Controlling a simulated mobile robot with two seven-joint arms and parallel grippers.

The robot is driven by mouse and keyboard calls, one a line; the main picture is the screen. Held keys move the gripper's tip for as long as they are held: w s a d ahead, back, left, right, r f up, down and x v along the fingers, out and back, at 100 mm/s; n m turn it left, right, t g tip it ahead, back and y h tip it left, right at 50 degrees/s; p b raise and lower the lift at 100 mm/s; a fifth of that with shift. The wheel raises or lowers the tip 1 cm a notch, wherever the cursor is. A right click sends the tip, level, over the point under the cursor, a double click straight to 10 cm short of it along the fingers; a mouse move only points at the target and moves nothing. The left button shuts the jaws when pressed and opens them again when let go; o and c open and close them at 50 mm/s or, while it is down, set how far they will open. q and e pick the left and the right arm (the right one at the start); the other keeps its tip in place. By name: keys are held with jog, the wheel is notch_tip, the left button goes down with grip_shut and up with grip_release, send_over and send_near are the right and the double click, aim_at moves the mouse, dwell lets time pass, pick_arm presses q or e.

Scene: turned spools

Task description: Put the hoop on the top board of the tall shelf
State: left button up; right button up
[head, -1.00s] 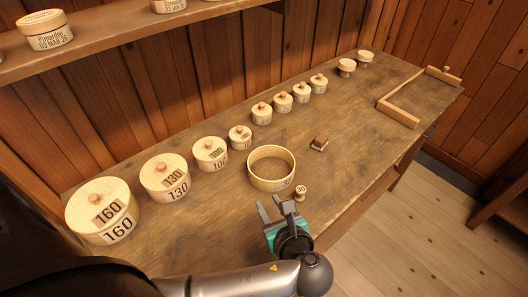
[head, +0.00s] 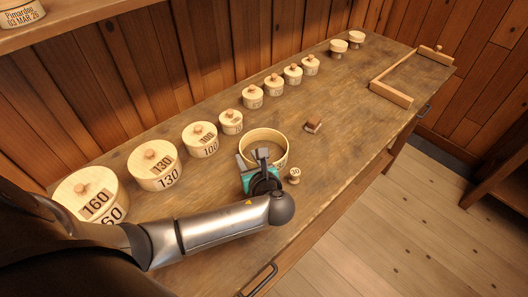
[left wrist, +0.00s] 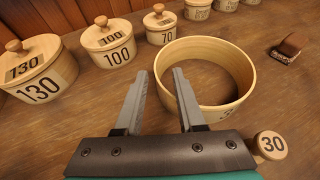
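The hoop (head: 279,142) is a pale, open wooden ring on the workbench, with a partly hidden number on its front. It also shows in the left wrist view (left wrist: 240,72). My left gripper (head: 251,157) is at the hoop's near left side, open and empty. In the left wrist view its fingers (left wrist: 158,73) are apart; the right finger overlaps the hoop's left rim and the left finger is outside the ring. I cannot tell whether they touch it. My right gripper is not in view. I cannot identify the tall shelf for certain.
Lidded round boxes, including the 130 box (head: 155,170), line the bench (head: 335,150) along the wall. A small 30 knob (head: 294,175) stands close right of the hoop. A brown block (head: 312,127) lies beyond it. A wall shelf (head: 75,40) is upper left; dark furniture (head: 507,180) stands far right.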

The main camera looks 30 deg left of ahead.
aim_at(243, 154)
pick_arm(q)
jog(key=x, duration=0.3)
jog(key=shift+a+f+b, duration=0.15)
jog(key=shift+b, duration=0.15)
jog(key=shift+c, duration=0.2)
jog(key=shift+s, duration=0.1)
grip_shut()
